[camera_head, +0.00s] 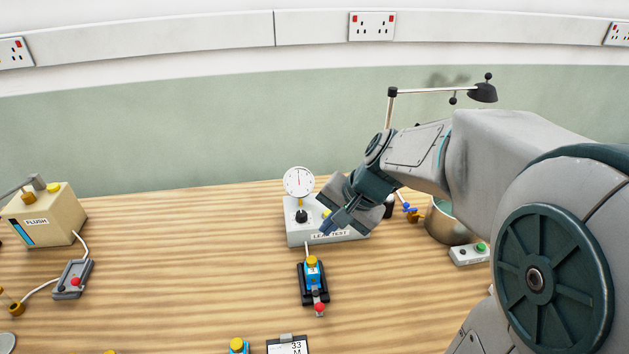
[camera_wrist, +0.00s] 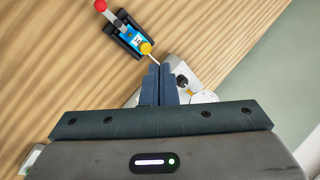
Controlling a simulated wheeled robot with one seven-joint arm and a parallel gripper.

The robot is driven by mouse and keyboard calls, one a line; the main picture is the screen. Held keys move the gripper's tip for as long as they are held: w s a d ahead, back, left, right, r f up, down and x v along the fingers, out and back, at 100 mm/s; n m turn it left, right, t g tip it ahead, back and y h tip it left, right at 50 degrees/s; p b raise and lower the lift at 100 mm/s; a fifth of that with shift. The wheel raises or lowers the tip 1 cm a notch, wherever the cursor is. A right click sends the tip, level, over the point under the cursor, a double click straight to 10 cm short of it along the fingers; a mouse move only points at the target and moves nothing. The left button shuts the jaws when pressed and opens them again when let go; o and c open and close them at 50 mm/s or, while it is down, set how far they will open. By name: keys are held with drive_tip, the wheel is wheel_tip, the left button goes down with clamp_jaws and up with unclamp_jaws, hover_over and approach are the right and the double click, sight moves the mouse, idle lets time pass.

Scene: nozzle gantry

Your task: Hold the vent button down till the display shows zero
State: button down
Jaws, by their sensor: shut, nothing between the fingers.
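A pale box labelled LEAK TEST (camera_head: 298,238) stands on the bench, with a round white dial (camera_head: 299,182) above it. The dial's red needle points about straight up; its numbers are too small to read. A black knob (camera_head: 301,215) is on top, and a yellow button beside it is partly hidden by my gripper. I cannot read a vent label. My gripper (camera_head: 329,227) is shut and empty, pointing down over the box's front. The wrist view shows its closed fingertips (camera_wrist: 158,68) over the box (camera_wrist: 187,72); I cannot tell whether they touch anything.
A blue part with a yellow cap (camera_head: 312,262) sits in a black holder in front of the box. A FLUSH box (camera_head: 48,225) and a grey switch unit (camera_head: 73,279) are left. A metal pot (camera_head: 440,222) and a button box (camera_head: 469,254) are right. Bench left of centre is clear.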

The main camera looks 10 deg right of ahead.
drive_tip(key=w+d+f+m+t+p, duration=0.1)
drive_tip(key=w+d+f+m+t, duration=0.1)
drive_tip(key=w+m, duration=0.4)
drive_tip(key=w+d+f+m+t+y+p, duration=0.1)
drive_tip(key=w+m, duration=0.4)
drive_tip(key=w, duration=0.9)
drive_tip(key=shift+d+f+m+t+p, duration=0.4)
drive_tip(key=shift+d+f+p, duration=0.3)
drive_tip(key=shift+d, duration=0.3)
drive_tip(key=shift+w+f+y, duration=0.1)
drive_tip(key=shift+f+y, duration=0.05)
drive_tip(key=shift+y, duration=0.15)
wheel_tip(320, 180, down, 7)
drive_tip(key=b, duration=0.5)
drive_tip(key=shift+b, duration=0.35)
drive_tip(key=shift+f+b, duration=0.75)
drive_tip(key=shift+b, duration=0.05)
drive_tip(key=shift+f+b, duration=0.4)
drive_tip(key=shift+b, duration=0.2)
drive_tip(key=shift+f+b, duration=0.5)
drive_tip(key=shift+b, duration=0.05)
idle(0.4)
